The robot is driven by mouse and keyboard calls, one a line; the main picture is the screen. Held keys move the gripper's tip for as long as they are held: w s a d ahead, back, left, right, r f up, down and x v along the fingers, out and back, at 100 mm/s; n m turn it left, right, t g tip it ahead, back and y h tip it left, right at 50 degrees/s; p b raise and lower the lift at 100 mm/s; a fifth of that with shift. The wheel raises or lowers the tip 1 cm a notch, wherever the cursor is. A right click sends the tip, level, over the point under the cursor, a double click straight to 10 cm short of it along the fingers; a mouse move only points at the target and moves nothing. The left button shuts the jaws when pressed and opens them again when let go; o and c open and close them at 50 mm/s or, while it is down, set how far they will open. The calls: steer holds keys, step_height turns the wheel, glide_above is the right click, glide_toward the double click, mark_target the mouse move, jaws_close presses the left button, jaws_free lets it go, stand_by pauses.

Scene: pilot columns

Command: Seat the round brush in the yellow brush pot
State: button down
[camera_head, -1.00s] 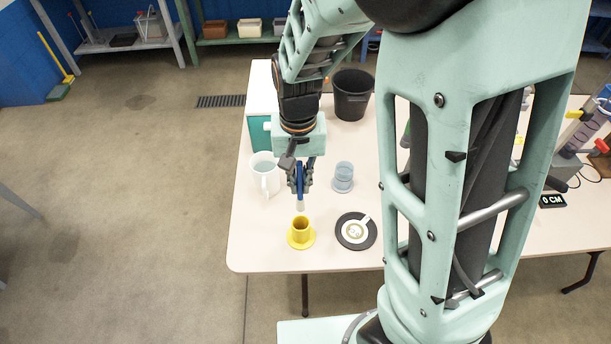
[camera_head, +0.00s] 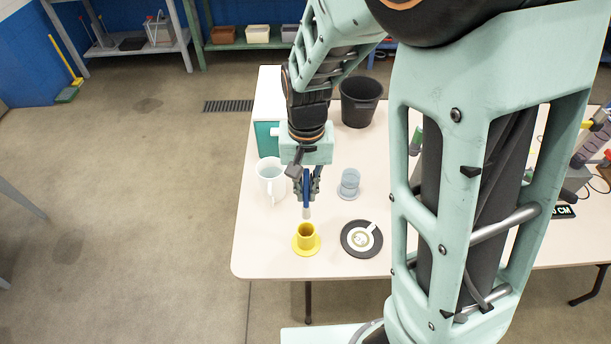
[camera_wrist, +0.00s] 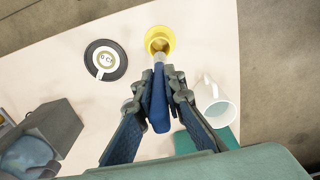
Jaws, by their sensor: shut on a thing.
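My gripper (camera_head: 307,184) is shut on the round brush, which has a blue handle (camera_wrist: 158,105) and a pale tip (camera_head: 306,212). The brush points downward, tip lowest. The yellow brush pot (camera_head: 306,238) stands upright on the table near its front edge, with a wide yellow base. In the head view the tip shows just above the pot's rim. In the wrist view the tip overlaps the near side of the yellow pot (camera_wrist: 160,40). I cannot tell whether the tip is over the opening or how high it is.
A white mug (camera_head: 271,183) stands left of my gripper and a clear blue cup (camera_head: 349,183) stands right of it. A dark saucer (camera_head: 347,248) with a white cup lies right of the pot. A black bin (camera_head: 360,105) stands farther back. The table front (camera_head: 270,265) is clear.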

mark_target(306, 204)
steer(key=shift+f+b, duration=2.05)
steer(key=shift+f, duration=0.7)
steer(key=shift+f+b, duration=3.25)
steer(key=shift+f, duration=1.1)
steer(key=c, duration=1.9)
jaws_free()
steer(key=shift+c, duration=0.2)
steer(key=shift+r, duration=0.1)
step_height(306, 204, up, 12)
